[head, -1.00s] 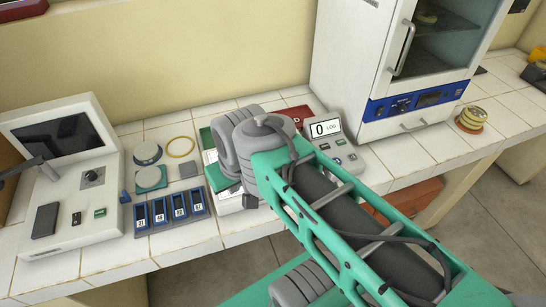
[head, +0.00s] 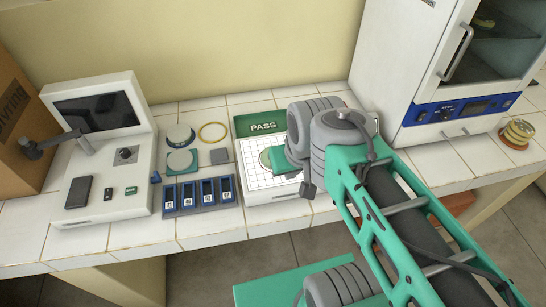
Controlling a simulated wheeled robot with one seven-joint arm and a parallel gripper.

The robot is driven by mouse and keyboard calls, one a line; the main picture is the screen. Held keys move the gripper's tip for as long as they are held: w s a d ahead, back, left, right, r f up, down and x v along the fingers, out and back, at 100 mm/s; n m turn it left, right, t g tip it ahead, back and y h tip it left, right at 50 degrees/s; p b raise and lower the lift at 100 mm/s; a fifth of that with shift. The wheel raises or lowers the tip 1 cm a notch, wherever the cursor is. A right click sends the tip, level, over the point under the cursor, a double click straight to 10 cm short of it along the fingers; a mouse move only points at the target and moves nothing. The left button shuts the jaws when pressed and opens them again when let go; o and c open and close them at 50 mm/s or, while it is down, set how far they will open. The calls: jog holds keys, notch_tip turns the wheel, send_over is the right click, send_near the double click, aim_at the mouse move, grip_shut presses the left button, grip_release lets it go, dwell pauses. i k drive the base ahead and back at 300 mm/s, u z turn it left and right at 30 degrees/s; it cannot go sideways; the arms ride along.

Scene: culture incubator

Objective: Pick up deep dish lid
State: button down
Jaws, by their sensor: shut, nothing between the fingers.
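My gripper (head: 285,161) is over the white grid board (head: 256,186), seen from behind my wrist; its fingers are mostly hidden, and it is shut with nothing held. A pale round piece (head: 265,158) shows at its left edge on the board, largely covered by it. Whether the two touch cannot be told. Two more round pale pieces stand left of the board: one on a dark base (head: 180,136) at the back and one on a green base (head: 180,159) in front. I cannot tell which round piece is the deep dish lid.
A green PASS sign (head: 262,126) stands behind the board. A white device with a screen (head: 110,150) is farther left; the incubator (head: 420,70) stands at right.

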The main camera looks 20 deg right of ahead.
aim_at(180, 159)
jog(key=u, duration=0.85)
